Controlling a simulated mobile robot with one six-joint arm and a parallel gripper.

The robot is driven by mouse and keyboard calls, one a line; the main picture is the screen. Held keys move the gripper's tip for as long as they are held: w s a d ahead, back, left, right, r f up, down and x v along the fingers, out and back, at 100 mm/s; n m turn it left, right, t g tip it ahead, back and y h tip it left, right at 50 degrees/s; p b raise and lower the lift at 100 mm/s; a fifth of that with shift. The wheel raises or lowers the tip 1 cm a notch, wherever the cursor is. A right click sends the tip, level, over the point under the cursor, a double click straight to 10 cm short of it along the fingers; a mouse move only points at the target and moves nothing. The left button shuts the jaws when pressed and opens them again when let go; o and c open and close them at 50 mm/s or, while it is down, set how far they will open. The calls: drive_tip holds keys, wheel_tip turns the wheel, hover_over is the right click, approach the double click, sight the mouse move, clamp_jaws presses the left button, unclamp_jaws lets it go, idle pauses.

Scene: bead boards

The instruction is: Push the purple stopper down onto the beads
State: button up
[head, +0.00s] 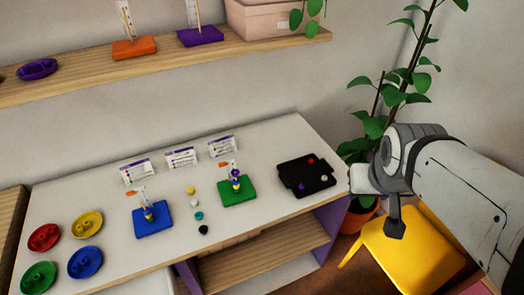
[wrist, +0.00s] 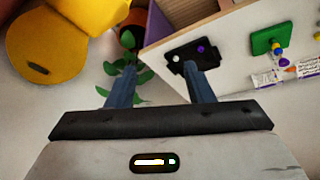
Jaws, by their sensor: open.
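A green board (head: 236,190) stands on the white table, right of its middle, with a short stack on its post. A purple piece (head: 235,173), probably the stopper, sits high on the stack, with yellow and purple-blue beads (head: 236,185) below it. Whether a gap lies between them is too small to tell. In the wrist view the green board (wrist: 268,38) is at the upper right. My gripper (wrist: 160,72) is open and empty, its two fingers wide apart. In the head view it is right of the table, well away from the green board.
A black tray (head: 298,187) with small pieces lies at the table's right end. A blue board (head: 153,231) with a bead stack is to the left, loose beads (head: 198,217) between the boards. Four coloured dishes are far left. A yellow stool (head: 410,250) and a plant (head: 375,125) stand right.

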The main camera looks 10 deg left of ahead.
drive_tip(key=w+a+f+n+t+y+b, duration=0.2)
drive_tip(key=w+a+f+n+t, duration=0.15)
drive_tip(key=w, duration=0.55)
drive_tip(key=w+a+f+n+t+y+b, duration=0.25)
drive_tip(key=w+a+f, duration=0.25)
drive_tip(key=w, duration=0.4)
drive_tip(key=n+g+y+b, duration=0.4)
drive_tip(key=n+y, duration=0.2)
drive_tip(key=y, duration=0.4)
approach(238, 174)
drive_tip(key=r+x, duration=0.1)
drive_tip(key=x, duration=0.2)
drive_tip(key=shift+w+a+f+n+y, duration=0.25)
drive_tip(key=shift+w+a+f+n, duration=0.1)
drive_tip(key=shift+a+f, duration=0.25)
drive_tip(key=p+x, duration=0.1)
drive_tip(key=x, duration=0.6)
drive_tip(key=shift+d+f, duration=0.1)
drive_tip(key=shift+f, duration=0.05)
drive_tip(key=shift+c, duration=0.6)
